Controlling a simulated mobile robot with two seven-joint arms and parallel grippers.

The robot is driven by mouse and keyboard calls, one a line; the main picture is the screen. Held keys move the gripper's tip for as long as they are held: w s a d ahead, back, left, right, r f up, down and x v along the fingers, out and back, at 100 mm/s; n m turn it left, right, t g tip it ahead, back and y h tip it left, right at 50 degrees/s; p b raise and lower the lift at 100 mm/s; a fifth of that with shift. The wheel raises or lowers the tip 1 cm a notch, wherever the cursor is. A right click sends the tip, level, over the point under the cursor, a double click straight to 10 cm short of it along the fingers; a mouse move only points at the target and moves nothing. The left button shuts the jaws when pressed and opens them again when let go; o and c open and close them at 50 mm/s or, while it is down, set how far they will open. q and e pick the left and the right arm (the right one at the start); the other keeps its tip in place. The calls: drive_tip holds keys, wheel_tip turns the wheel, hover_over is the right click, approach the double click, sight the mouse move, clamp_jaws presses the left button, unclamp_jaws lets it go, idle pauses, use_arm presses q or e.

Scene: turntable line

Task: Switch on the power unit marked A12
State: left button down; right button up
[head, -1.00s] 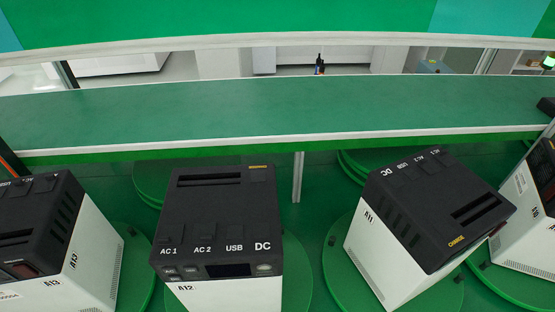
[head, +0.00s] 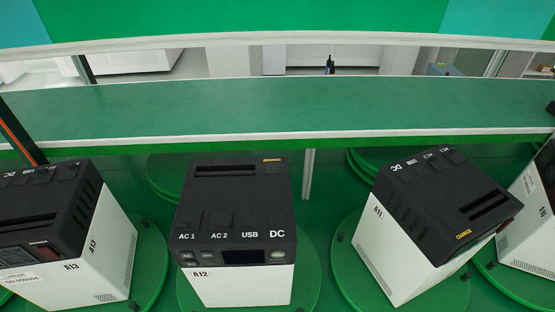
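The power unit marked A12 (head: 236,225) stands upright on a round green turntable, just left of the picture's middle. It has a black top and a white lower body. Its front faces me, with labels AC 1, AC 2, USB and DC above small buttons. The display looks dark. Neither of my grippers shows in the head view.
Unit A13 (head: 117,245) stands at the left and unit A11 (head: 383,250) at the right, turned at an angle. Unit A10 (head: 531,232) is cut off at the right edge. A long green shelf (head: 290,110) runs behind them. Green floor shows between the turntables.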

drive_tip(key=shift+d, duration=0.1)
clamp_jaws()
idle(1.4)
